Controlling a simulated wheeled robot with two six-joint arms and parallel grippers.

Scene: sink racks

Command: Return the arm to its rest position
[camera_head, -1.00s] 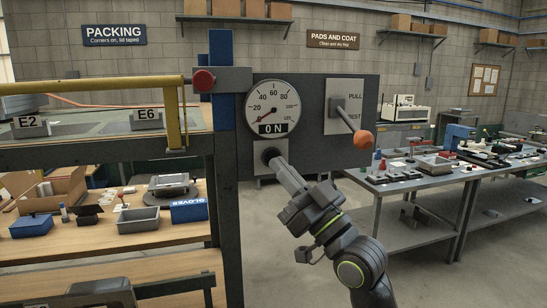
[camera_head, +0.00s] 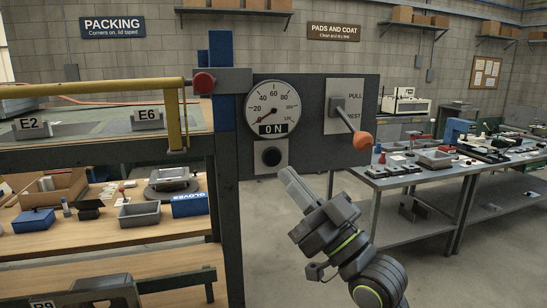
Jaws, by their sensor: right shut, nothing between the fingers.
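My right gripper (camera_head: 286,174) is shut and empty. Its arm comes in from the lower right, and the fingertips point up and left. They are just below and right of a round black button (camera_head: 271,156) on a grey plate, apart from it in the picture. Above the button a round gauge (camera_head: 273,108) has its needle toward the low end, over an "ON" label (camera_head: 272,129). My left gripper is not in view.
A lever with an orange knob (camera_head: 362,141) sticks out from the dark panel (camera_head: 315,150), right of the gauge. A dark post (camera_head: 228,220) and yellow rail (camera_head: 100,86) stand left. A cluttered workbench (camera_head: 400,179) is at right, with open floor in front.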

